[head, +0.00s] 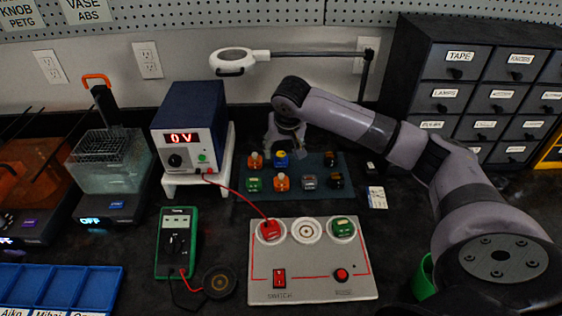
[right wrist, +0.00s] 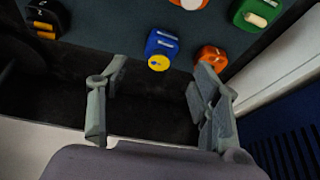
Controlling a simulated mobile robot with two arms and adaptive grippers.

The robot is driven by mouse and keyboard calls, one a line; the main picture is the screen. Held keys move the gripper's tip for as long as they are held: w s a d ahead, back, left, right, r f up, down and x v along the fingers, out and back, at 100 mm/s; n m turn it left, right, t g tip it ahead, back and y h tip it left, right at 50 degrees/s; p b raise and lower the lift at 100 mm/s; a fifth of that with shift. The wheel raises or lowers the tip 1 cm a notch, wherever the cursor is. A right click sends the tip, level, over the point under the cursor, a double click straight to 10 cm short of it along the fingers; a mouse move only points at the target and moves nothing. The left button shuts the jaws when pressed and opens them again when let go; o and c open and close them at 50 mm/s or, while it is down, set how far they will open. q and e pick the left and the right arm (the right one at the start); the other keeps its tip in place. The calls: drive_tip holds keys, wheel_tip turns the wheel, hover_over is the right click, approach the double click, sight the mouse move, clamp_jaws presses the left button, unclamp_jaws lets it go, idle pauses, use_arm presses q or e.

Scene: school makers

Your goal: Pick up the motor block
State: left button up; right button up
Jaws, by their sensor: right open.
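Several small coloured blocks stand on a dark mat (head: 326,170); no label I can read says which is the motor block. A blue block with a yellow disc (head: 281,158) is in the back row, with an orange block (head: 255,160) to its left. My right gripper (head: 285,148) is open and empty at the mat's far edge, close to the blue block. In the right wrist view, the blue block (right wrist: 161,44) lies beyond and between the open fingers (right wrist: 160,85), apart from them; the orange block (right wrist: 211,57) is near the right finger. My left gripper is out of view.
A power supply (head: 188,125) on a white stand is left of the mat. A circuit board (head: 312,274) with red and green blocks is in front, beside a green multimeter (head: 177,242). A magnifier arm (head: 300,54) reaches overhead; a drawer cabinet (head: 470,85) stands right.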

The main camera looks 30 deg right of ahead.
sight(281, 154)
drive_tip(key=x, duration=0.5)
drive_tip(key=shift+w+d, duration=0.1)
drive_tip(key=shift+w, duration=0.2)
drive_tip(key=shift+c, duration=0.5)
drive_tip(key=c, duration=1.2)
drive_tip(key=shift+o, duration=0.2)
drive_tip(key=shift+r, duration=0.1)
